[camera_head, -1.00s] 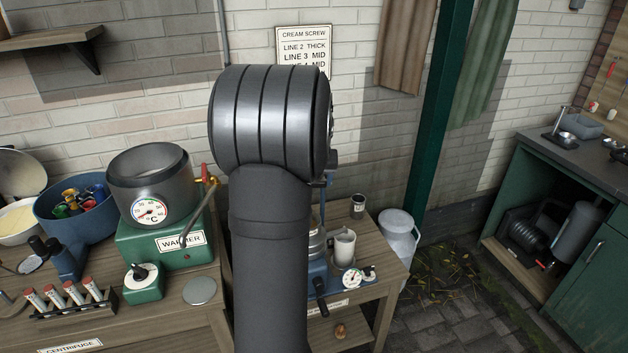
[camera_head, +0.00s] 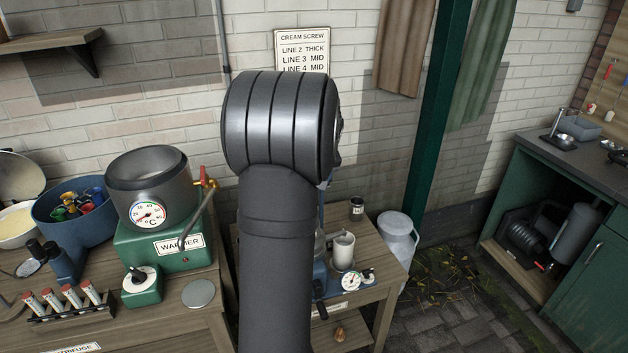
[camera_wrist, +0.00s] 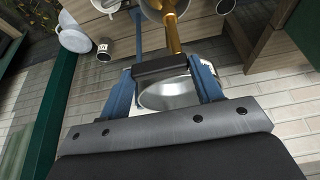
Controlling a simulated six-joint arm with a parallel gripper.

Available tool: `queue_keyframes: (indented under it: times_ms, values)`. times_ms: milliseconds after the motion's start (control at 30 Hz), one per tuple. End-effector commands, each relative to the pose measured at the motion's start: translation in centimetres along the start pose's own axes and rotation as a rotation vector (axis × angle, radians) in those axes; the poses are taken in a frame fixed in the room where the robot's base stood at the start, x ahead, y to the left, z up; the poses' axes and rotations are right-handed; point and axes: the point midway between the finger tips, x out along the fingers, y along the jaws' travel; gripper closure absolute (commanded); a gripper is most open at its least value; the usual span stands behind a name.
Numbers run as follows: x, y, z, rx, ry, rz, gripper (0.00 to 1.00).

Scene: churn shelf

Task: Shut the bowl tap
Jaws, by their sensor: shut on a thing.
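My gripper (camera_wrist: 165,70) shows in the wrist view, with two blue fingers shut on a short dark handle bar (camera_wrist: 160,67). A brass stem (camera_wrist: 173,35) runs up from the bar, so this looks like the bowl tap's lever. A shiny metal bowl-shaped surface (camera_wrist: 167,95) shows between the fingers, beyond the bar. In the head view my arm hides the gripper and the tap. Part of the blue machine with a dial (camera_head: 351,282) shows to the right of my arm.
A green warmer (camera_head: 150,248) with a grey pot (camera_head: 150,180) and a brass, red-handled tap (camera_head: 206,182) stands left of my arm.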

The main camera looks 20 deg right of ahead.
Motion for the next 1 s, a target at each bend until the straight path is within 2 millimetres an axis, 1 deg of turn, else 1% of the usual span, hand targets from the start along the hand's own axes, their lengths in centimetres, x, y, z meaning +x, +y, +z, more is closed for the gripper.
queue_keyframes:
  times_ms: [67, 100, 167, 200, 500, 567, 633, 767, 1000]
  values:
    - [0.0, -0.1, 0.0, -0.002, -0.001, -0.001, 0.64]
    - [0.0, -0.1, 0.0, -0.002, -0.001, -0.001, 0.39]
    - [0.0, -0.1, 0.0, -0.001, -0.001, -0.001, 0.27]
    - [0.0, -0.1, 0.0, -0.001, -0.001, -0.001, 0.19]
    - [-0.1, 0.0, 0.0, 0.0, 0.0, 0.0, 0.19]
    - [-0.4, 0.0, 0.0, 0.0, 0.0, 0.0, 0.19]
    - [-1.2, 0.0, -0.1, 0.0, 0.001, 0.001, 0.19]
    - [-3.5, 0.0, -0.1, 0.0, 0.004, 0.002, 0.19]
    - [-9.5, 0.0, -0.1, -0.001, 0.004, 0.002, 0.19]
